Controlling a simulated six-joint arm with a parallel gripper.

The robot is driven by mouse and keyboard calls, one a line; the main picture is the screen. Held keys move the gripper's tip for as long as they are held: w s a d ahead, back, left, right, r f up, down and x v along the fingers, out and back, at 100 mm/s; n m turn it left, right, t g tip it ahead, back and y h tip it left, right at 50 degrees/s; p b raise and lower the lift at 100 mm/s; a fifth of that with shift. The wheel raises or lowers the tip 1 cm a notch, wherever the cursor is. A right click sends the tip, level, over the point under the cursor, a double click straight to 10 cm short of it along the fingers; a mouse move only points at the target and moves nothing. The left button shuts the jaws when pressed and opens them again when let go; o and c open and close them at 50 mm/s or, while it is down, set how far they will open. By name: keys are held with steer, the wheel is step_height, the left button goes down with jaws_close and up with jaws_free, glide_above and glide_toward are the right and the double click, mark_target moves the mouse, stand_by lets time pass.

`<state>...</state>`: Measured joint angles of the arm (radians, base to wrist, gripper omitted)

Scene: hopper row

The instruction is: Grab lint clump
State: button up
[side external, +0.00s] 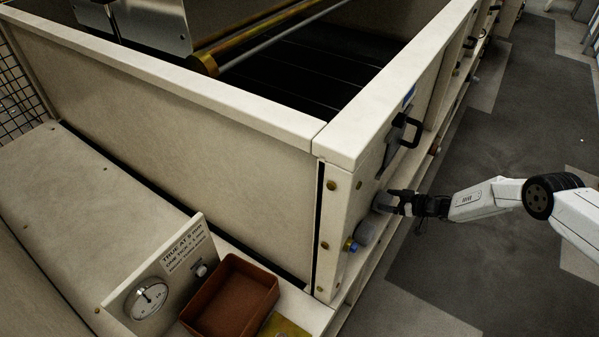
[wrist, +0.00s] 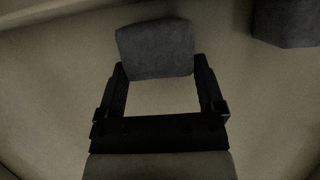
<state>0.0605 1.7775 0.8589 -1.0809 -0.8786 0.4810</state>
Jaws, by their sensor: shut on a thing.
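A grey, rough-textured block, which looks like the lint clump (wrist: 155,48), sits between the fingertips of my gripper (wrist: 160,74) in the wrist view. The fingers press on its left and right sides, and a gap shows between it and the palm. In the side external view my gripper (side external: 391,203) reaches in from the right to the pale end panel of the hopper. The clump (side external: 381,202) shows there as a small grey piece at the fingertips, partly hidden by them. I cannot tell whether it touches the panel.
A second grey lump (side external: 366,231) is close below, beside a blue and yellow fitting (side external: 350,245); a grey block shows top right in the wrist view (wrist: 287,22). A black handle (side external: 407,130) sticks out above. A brown tray (side external: 232,297) stands left. Floor at right is clear.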

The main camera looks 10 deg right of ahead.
steer(key=shift+r, duration=0.8)
steer(key=shift+s+d+r, duration=0.1)
steer(key=shift+s+r, duration=0.7)
steer(key=shift+r, duration=0.05)
steer(key=s+d+r, duration=0.1)
steer(key=s+r, duration=0.7)
steer(key=s, duration=0.4)
steer(key=shift+s+d, duration=0.15)
steer(key=shift+d, duration=0.05)
